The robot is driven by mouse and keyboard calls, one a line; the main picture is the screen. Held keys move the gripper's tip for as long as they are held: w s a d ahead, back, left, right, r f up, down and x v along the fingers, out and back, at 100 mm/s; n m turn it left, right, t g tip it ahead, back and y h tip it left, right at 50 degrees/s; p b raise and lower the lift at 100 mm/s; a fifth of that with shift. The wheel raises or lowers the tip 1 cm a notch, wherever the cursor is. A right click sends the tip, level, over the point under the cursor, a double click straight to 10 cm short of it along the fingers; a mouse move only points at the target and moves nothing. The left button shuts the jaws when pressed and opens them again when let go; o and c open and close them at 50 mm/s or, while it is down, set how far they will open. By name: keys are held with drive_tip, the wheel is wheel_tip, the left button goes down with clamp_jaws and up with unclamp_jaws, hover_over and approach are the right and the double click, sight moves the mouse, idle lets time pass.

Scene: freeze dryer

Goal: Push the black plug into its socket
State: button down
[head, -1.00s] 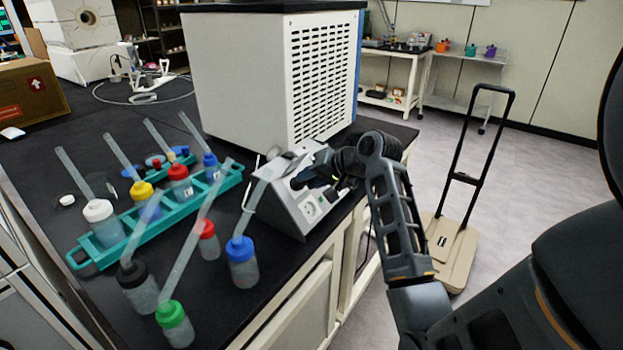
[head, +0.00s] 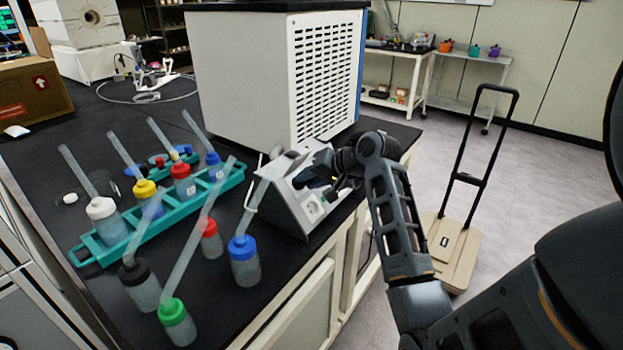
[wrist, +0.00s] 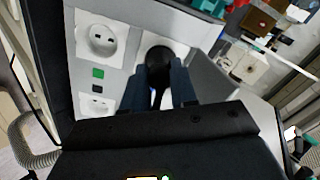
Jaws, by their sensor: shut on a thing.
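The black plug (wrist: 160,60) is between the two fingers of my gripper (wrist: 158,84) in the wrist view. Its cable hangs down between the fingers. The plug is in front of a white socket (wrist: 149,41) on the grey sloped panel; the plug hides most of this socket, and I cannot tell how deep the plug sits. In the head view my gripper (head: 331,182) is at the upper right of the grey socket box (head: 296,216), and the plug is hard to make out there.
An empty round socket (wrist: 102,41) is left of the plug, with a green switch (wrist: 98,73) below it. Bottles with coloured caps and a teal rack (head: 150,226) stand left of the box. A large white machine (head: 262,80) stands behind it. The bench's edge is close on the right.

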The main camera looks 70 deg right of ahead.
drive_tip(key=shift+f, duration=0.1)
drive_tip(key=c, duration=0.8)
unclamp_jaws()
drive_tip(key=shift+s+r, duration=0.1)
drive_tip(key=shift+r, duration=0.1)
drive_tip(key=p+v, duration=0.5)
drive_tip(key=shift+s+a+r+p, duration=0.1)
drive_tip(key=shift+s+r+p, duration=0.05)
drive_tip(key=shift+s+p, duration=0.2)
idle(0.4)
drive_tip(key=shift+w, duration=0.1)
idle(0.4)
